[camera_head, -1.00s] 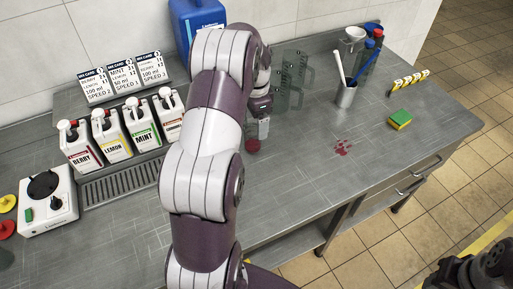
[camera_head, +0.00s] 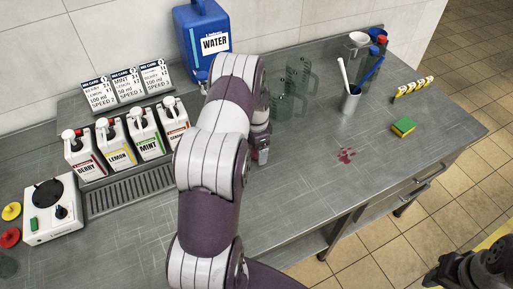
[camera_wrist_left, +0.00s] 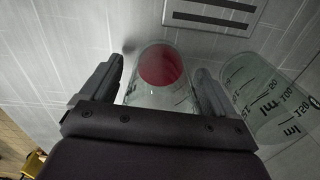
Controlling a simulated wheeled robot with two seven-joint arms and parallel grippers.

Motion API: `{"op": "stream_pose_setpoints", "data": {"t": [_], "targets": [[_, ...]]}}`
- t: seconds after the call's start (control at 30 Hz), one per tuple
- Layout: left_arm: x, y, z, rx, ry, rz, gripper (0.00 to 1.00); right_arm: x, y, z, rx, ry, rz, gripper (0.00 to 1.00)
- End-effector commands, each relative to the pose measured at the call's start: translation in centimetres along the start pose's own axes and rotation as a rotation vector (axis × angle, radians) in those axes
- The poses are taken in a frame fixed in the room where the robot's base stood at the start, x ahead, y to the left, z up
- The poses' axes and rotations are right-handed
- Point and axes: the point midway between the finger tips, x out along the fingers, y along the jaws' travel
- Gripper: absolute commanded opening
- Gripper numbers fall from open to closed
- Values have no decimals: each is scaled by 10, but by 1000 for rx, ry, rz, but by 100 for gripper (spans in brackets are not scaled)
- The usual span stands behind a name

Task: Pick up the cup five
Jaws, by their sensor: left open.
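A clear cup with red at one end (camera_wrist_left: 160,68) is between the fingers of my left gripper (camera_wrist_left: 158,75) in the left wrist view. The fingers stand open on both sides, with a gap at each side. I cannot read a number on this cup. In the head view my left gripper (camera_head: 261,148) is low over the counter, and my arm hides most of the cup. A second clear graduated cup (camera_wrist_left: 268,105) stands just right of the gripper in the wrist view. My right gripper (camera_head: 478,270) shows only partly, dark, at the lower right corner.
Clear jugs (camera_head: 283,103) stand behind my left gripper. Syrup jugs (camera_head: 116,143), a blue water canister (camera_head: 200,40) and a white mixer base (camera_head: 52,210) are left.

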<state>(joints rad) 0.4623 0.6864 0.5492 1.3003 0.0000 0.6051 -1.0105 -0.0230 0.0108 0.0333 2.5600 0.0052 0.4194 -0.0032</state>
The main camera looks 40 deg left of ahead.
Motion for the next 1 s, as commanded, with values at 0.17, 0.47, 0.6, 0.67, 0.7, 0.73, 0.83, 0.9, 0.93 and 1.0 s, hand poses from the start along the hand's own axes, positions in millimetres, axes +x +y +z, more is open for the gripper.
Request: {"op": "stream_pose_setpoints", "data": {"t": [0.17, 0.47, 0.6, 0.67, 0.7, 0.73, 0.83, 0.9, 0.93, 1.0], "targets": [[0, 0, 0, 0, 0, 0, 37, 0, 0, 0, 0, 0, 0, 43], [-1, 0, 0, 0, 0, 0, 32, 0, 0, 0, 0, 0, 0, 43], [-10, 0, 0, 0, 1, -1, 32, 3, 0, 0, 0, 0, 0, 43], [-18, 0, 0, 0, 1, -2, 32, 5, 0, 1, 0, 0, 0, 43], [-24, -1, 0, 0, 2, -3, 32, 7, 0, 1, 0, 0, 0, 43], [-30, -1, -1, 0, 2, -3, 32, 8, 0, 1, 0, 0, 0, 43], [-46, 7, -9, 3, 1, -1, 32, 12, 0, 1, 0, 0, 0, 43], [-54, 18, -20, 4, 1, -1, 32, 15, 0, 2, 0, 0, 0, 43], [-59, 22, -26, 5, 1, -1, 32, 16, 0, 2, 0, 0, 0, 43], [-69, 33, -38, 5, 2, -2, 32, 19, 0, 2, 0, 0, 0, 43]]}}
